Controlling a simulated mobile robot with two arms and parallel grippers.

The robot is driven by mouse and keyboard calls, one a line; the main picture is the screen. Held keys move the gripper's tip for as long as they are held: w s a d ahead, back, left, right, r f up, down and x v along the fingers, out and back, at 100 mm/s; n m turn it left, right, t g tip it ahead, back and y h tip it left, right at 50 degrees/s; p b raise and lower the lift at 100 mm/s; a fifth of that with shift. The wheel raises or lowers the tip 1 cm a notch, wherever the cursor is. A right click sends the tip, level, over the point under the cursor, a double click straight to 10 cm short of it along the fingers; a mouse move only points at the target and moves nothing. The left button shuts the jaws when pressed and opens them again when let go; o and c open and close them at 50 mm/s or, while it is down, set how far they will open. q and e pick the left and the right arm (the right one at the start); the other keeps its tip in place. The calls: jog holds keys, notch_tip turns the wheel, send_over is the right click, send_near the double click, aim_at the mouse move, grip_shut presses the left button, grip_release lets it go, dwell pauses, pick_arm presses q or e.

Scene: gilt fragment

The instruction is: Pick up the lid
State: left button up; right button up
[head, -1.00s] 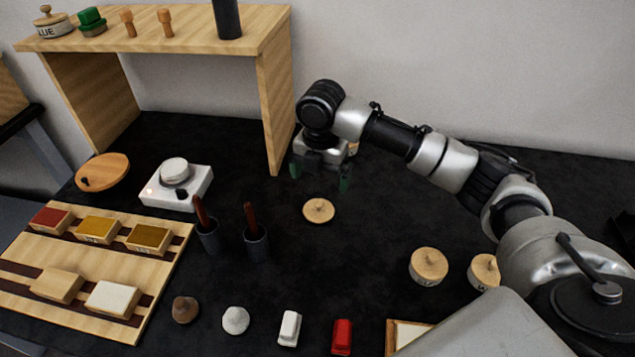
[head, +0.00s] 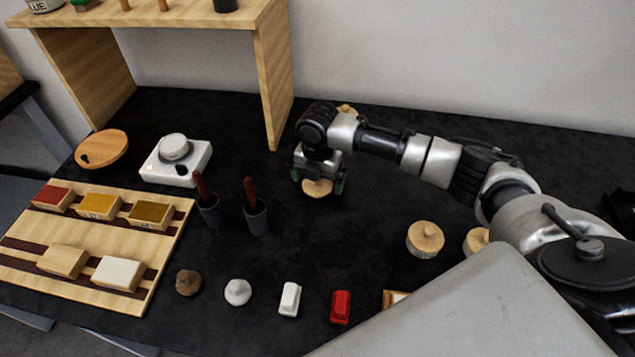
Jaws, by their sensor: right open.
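The lid is a small round wooden disc (head: 317,188) with a knob, lying on the black table. My right gripper (head: 319,183) is over it, pointing down, with its dark green-tipped fingers on either side of the disc. The gripper is open, and its body hides the far part of the lid. I cannot tell whether the fingers touch the lid. My left gripper is not in view.
Two dark cups (head: 256,217) with brown-handled tools stand to the left. A white device (head: 176,163) and a wooden rack of colored blocks (head: 165,240) lie further left. Round wooden-topped jars (head: 425,238) stand at right. A wooden shelf (head: 272,80) rises behind.

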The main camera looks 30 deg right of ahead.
jog(key=c, duration=0.9)
